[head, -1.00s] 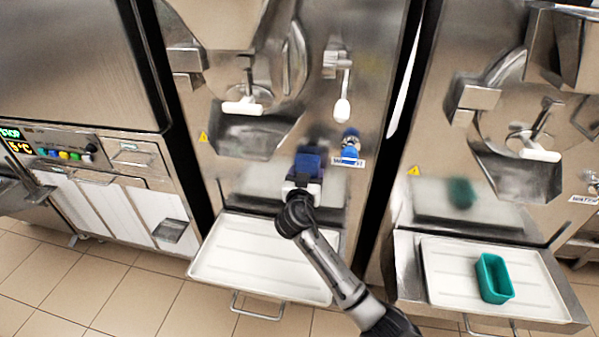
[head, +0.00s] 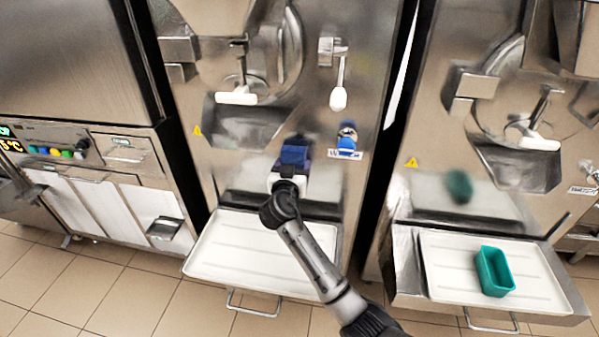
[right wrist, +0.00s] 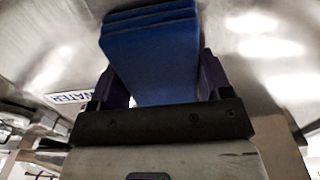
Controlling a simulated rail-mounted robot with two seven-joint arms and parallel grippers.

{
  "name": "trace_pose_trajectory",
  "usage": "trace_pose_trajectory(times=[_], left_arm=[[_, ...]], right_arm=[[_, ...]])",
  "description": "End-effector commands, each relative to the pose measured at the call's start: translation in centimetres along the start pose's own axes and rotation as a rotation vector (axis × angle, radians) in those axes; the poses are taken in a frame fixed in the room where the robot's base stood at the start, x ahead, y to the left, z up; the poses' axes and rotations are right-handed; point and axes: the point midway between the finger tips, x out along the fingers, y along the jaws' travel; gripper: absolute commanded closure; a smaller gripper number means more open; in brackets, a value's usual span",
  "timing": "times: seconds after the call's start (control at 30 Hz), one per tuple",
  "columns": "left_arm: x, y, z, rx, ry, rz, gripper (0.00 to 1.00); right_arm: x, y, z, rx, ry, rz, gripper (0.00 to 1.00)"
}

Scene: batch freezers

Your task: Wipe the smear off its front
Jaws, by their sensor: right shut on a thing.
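My right gripper (head: 290,170) is shut on a folded blue cloth (head: 295,154). It holds the cloth up against, or very close to, the steel front of the middle freezer (head: 240,178), below the spout and left of the blue tap. In the right wrist view the blue cloth (right wrist: 152,55) rises between the jaws (right wrist: 155,90), with the steel front behind it. Whether the cloth touches the steel is hard to tell. I cannot make out a smear; the cloth and gripper hide part of the front. My left gripper is not in view.
A white drip tray (head: 255,262) sits below the gripper. The blue water tap (head: 347,140) and a white-knobbed lever (head: 339,95) stick out to the right. The spout chute (head: 245,125) juts out at upper left. A teal tub (head: 493,272) stands on the right freezer's tray.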

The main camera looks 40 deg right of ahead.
Motion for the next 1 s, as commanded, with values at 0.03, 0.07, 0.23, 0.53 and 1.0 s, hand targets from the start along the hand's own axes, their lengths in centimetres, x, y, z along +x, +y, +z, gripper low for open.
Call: trace_pose_trajectory(times=[0.03, 0.07, 0.23, 0.53, 1.0], left_arm=[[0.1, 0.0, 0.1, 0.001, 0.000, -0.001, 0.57], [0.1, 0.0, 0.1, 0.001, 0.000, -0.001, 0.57], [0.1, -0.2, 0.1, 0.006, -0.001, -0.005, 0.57], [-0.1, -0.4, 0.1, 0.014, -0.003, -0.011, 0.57], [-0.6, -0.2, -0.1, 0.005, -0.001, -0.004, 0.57]], right_arm=[[0.1, -0.1, 0.1, 0.000, -0.001, 0.000, 0.50], [0.1, -0.2, 0.0, 0.000, -0.001, 0.000, 0.50], [0.1, -0.2, 0.0, -0.001, -0.001, 0.000, 0.50], [-0.8, -0.3, -0.1, 0.001, -0.001, -0.002, 0.50], [-5.1, -0.2, 0.0, 0.001, -0.001, -0.001, 0.50]])
